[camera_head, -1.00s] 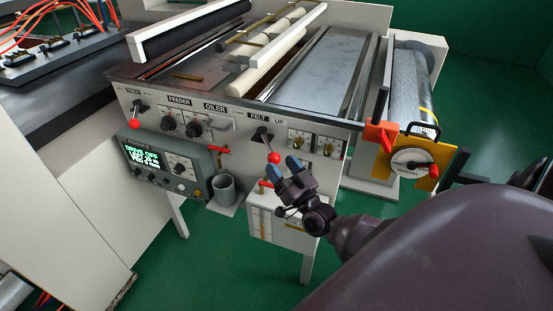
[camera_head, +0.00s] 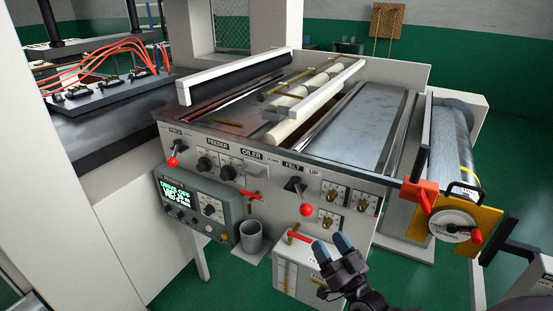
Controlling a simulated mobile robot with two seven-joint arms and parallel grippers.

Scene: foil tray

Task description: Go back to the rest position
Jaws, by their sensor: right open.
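My right gripper (camera_head: 333,252) is at the bottom, right of centre, in the head view. Its two blue-tipped fingers are apart and nothing shows between them. It is in front of the machine's control panel (camera_head: 262,181), below and to the right of the red-knobbed felt lever (camera_head: 305,208), with a visible gap to that knob. Most of my right arm is cut off by the bottom edge. My left gripper does not show.
A grey cup (camera_head: 250,237) stands on a small shelf by the green-text control box (camera_head: 191,209). An orange-yellow crank plate (camera_head: 470,222) is at the right. Green floor (camera_head: 415,283) is open in front.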

